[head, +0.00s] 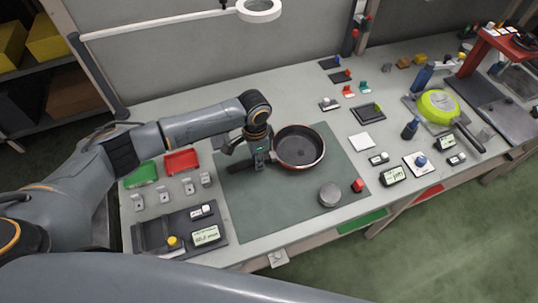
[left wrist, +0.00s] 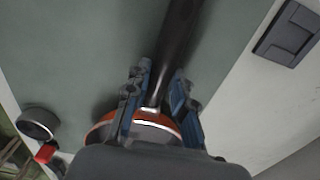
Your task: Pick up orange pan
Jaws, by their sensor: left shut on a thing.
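The orange pan (head: 300,146), dark inside with an orange-red rim, is upright over the green mat (head: 280,208). Its black handle (head: 237,168) points left. I cannot tell whether the pan touches the mat. My left gripper (head: 259,162) is shut on the handle close to the pan body and hides part of it. In the left wrist view the black handle (left wrist: 178,42) runs between the fingers of my left gripper (left wrist: 158,98). A strip of the orange pan side (left wrist: 140,128) shows below them. My right gripper is out of view.
A green-yellow pan (head: 438,104) stands far right. Red (head: 181,160) and green (head: 141,174) trays lie left of the mat. The mat's front is clear.

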